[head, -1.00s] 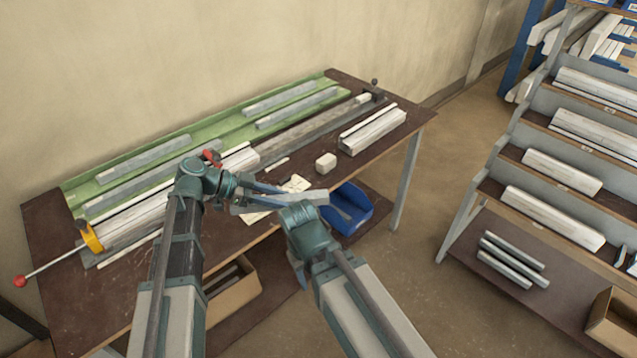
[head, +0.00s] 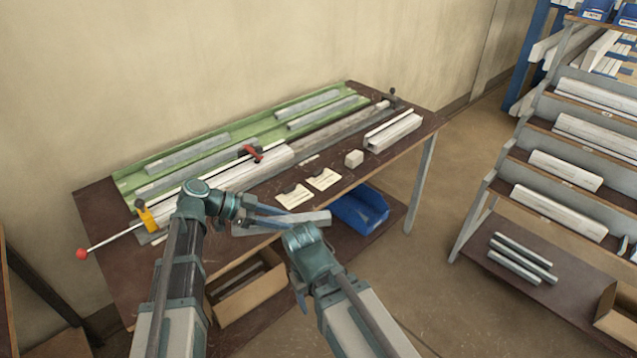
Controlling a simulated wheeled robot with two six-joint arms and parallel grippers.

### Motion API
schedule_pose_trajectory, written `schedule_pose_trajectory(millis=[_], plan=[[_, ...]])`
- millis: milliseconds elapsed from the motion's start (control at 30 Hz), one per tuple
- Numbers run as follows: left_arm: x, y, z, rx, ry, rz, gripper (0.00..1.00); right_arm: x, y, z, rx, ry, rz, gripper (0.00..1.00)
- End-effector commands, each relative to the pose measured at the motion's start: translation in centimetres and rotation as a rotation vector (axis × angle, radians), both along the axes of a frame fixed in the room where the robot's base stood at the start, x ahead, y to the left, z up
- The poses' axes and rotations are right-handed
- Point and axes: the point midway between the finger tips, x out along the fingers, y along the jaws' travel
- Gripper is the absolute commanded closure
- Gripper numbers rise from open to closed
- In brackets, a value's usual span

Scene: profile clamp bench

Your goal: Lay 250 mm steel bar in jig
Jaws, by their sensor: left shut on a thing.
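My left gripper (head: 268,214) is shut on a grey steel bar (head: 312,219), held in front of the bench's front edge. My fingers and wrist hide part of the bar. My right arm's wrist ends close to the bar's right half; its fingers cannot be made out. The jig (head: 340,126) is a long grey channel along the bench, with a pale profile (head: 240,174) in its left part. A yellow clamp (head: 146,214) with a red-knobbed lever stands at its left end and a red clamp (head: 252,153) along its middle. Several other grey bars lie in a green tray (head: 222,148) behind.
On the brown bench (head: 110,205) are a small pale block (head: 354,159), two cards (head: 295,197) and a pale profile stack (head: 393,133). A blue bin (head: 360,210) and a cardboard box (head: 248,291) sit below. A shelf rack (head: 482,200) stands right; floor lies between.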

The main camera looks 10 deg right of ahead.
Motion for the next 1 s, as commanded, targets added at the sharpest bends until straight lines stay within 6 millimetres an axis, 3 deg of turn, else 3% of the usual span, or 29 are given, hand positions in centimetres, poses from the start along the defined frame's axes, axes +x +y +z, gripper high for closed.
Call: schedule_pose_trajectory(millis=[200,400,533,833,1000], plan=[[-2.8,5.9,-4.7,0.005,0.001,0.282,1.0,0.0,0.0,-4.6,0.0,0.0,0.0,0.32],[-4.3,10.6,-7.2,0.0,0.002,0.523,1.0,0.0,0.0,-7.1,0.0,0.0,0.0,0.32],[-4.5,11.9,-7.5,-0.003,0.002,0.585,1.0,0.0,0.0,-7.5,0.0,0.0,0.0,0.32],[-4.2,12.2,-7.3,-0.003,0.002,0.591,1.0,0.0,0.0,-7.3,0.0,0.0,0.0,0.32],[-2.4,14.0,-7.7,-0.004,0.001,0.591,1.0,0.0,0.0,-7.7,0.0,0.0,0.0,0.32]])
